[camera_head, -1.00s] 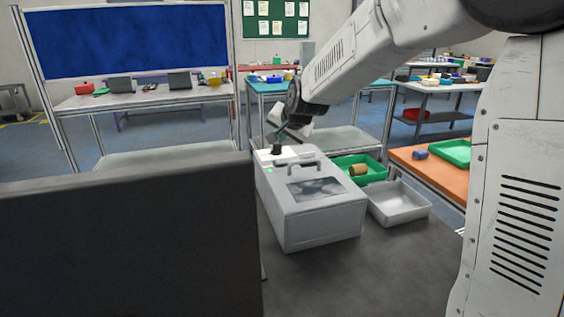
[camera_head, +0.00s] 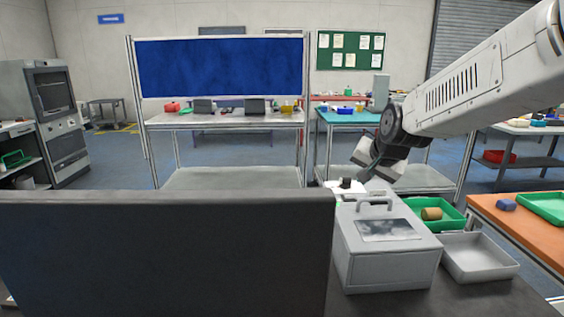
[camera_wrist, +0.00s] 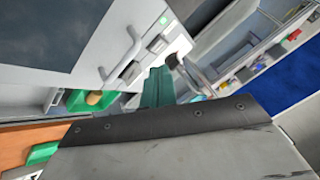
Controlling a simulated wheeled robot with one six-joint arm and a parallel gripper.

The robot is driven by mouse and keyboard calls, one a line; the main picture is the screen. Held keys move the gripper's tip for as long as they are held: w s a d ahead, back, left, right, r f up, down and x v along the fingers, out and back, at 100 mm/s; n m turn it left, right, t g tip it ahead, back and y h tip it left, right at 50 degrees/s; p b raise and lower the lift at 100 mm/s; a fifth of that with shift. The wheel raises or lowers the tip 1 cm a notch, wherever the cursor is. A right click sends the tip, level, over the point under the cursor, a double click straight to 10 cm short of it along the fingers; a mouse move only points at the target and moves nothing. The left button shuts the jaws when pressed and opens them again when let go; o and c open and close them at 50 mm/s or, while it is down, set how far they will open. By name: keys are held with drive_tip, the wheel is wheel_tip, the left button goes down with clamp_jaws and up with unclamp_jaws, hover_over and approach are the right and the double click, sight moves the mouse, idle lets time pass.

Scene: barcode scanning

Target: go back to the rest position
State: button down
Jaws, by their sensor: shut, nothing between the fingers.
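My gripper (camera_head: 369,173) hangs at the end of my arm, just behind and above the grey box-shaped machine (camera_head: 390,265) in the head view. It is small and dark there, and its fingers look shut with nothing in them. The machine has a handle and a dark window on top and a green light. In the wrist view the machine's lid (camera_wrist: 95,25) and handle fill the upper left. A grey and black part of my own covers the bottom of that view.
A green tray (camera_head: 457,222) holds a brown cylinder (camera_head: 431,213). An empty grey tray (camera_head: 488,276) stands in front of it. An orange table (camera_head: 510,228) is at right. A dark panel (camera_head: 170,250) blocks the lower left. Workbenches stand behind, with open floor between.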

drive_tip(key=s+d+n+g, duration=0.1)
drive_tip(key=s+n+g, duration=0.1)
drive_tip(key=s, duration=1)
drive_tip(key=s+d+f+n+g, duration=0.1)
drive_tip(key=s+n+g, duration=0.1)
drive_tip(key=s, duration=1)
drive_tip(key=s+d+f+n+g+h, duration=0.1)
drive_tip(key=s+n+g, duration=0.1)
drive_tip(key=s, duration=1.1)
drive_tip(key=shift+f, duration=0.15)
drive_tip(key=shift+d, duration=0.1)
